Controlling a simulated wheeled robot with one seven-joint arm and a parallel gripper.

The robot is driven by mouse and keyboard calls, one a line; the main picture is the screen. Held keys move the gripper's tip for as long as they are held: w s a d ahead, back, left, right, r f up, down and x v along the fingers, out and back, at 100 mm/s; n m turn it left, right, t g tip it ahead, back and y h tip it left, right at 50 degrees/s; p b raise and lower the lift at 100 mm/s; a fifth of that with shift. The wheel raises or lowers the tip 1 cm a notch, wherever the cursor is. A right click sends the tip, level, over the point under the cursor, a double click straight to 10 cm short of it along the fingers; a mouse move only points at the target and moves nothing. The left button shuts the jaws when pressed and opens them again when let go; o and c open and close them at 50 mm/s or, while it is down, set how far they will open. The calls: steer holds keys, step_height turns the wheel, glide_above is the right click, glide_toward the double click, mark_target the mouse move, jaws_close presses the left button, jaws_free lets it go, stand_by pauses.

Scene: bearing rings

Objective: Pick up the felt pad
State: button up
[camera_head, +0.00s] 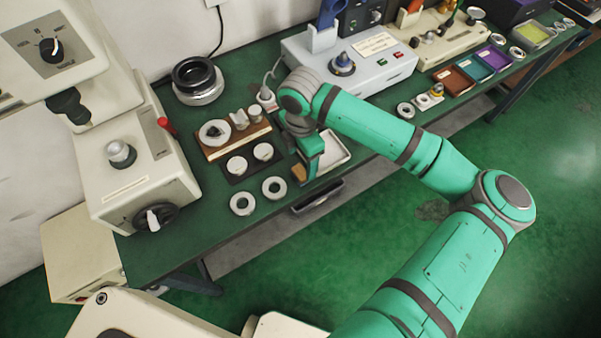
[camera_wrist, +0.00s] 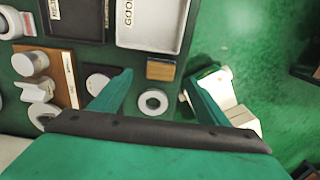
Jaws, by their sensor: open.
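A small tan-and-brown block (camera_wrist: 160,69), which looks like the felt pad, lies on the green bench near its front edge. In the head view its tan side (camera_head: 299,172) shows beside my gripper (camera_head: 309,168), which partly hides it. In the wrist view my gripper (camera_wrist: 158,80) is open and empty, with one finger on each side of the pad's position in the picture. A pale bearing ring (camera_wrist: 153,102) also shows between the fingers. I cannot tell the height of the fingertips above the bench.
A tray labelled GOOD (camera_wrist: 150,38) lies close beside the pad. Two loose rings (camera_head: 242,203) (camera_head: 274,188) lie at the bench front. A wooden board with metal parts (camera_head: 222,148) and a dark mat with white discs (camera_head: 237,177) stand left. A cream machine (camera_head: 135,165) is further left.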

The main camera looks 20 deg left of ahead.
mark_target(300, 172)
steer(key=shift+w+f, duration=0.1)
steer(key=shift+f, duration=0.85)
steer(key=f, duration=0.3)
steer(key=shift+s+f, duration=0.2)
steer(key=shift+s, duration=0.05)
steer(key=shift+f, duration=0.45)
steer(key=c, duration=1.1)
